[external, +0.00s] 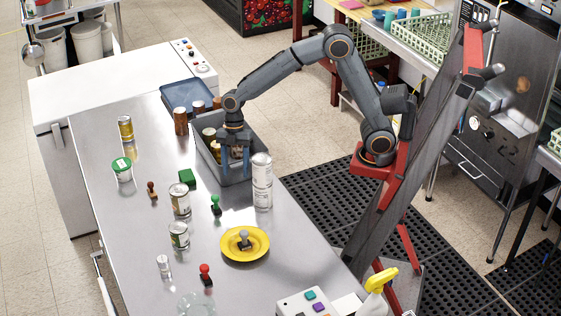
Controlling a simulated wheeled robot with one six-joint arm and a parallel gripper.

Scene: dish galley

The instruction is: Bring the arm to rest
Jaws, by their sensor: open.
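My arm reaches left from its red mount over the metal table (105,165). My gripper (233,172) points down at the grey bin (237,175) near the table's far right edge. Its blue fingers are apart, in front of or among several cans (209,134) in the bin. Whether the fingers touch a can is hard to tell from this view, and part of the bin's inside is hidden behind the gripper.
Stamps, cans and a yellow plate (261,252) with a grey-topped stamp (244,239) stand nearer.

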